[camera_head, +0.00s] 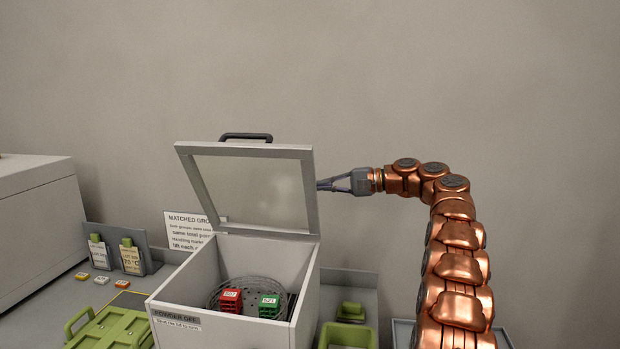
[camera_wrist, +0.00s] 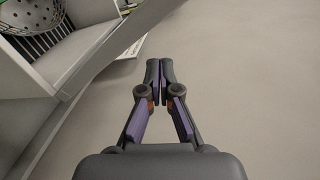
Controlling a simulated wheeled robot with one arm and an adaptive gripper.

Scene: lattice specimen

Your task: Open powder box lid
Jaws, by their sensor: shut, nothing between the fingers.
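The powder box (camera_head: 225,255) is a light grey box with a label on its front edge. Its lid (camera_head: 252,185) stands raised at the back, with a grey frame, a pale panel and a dark handle (camera_head: 246,137) on its top edge. Inside are a round mesh basket and a red block (camera_head: 230,301) and a green block (camera_head: 269,305). My gripper (camera_head: 322,185) is beside the lid's right edge, its tips close to or just behind the frame; contact cannot be told. In the wrist view my gripper (camera_wrist: 160,75) is shut and empty, with the box (camera_wrist: 45,65) at upper left.
A white sign (camera_head: 188,230) stands behind the box. Green trays (camera_head: 108,328) lie at front left and a green bin (camera_head: 348,335) at right. A large white unit (camera_head: 40,225) stands at far left. The space above the lid is clear.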

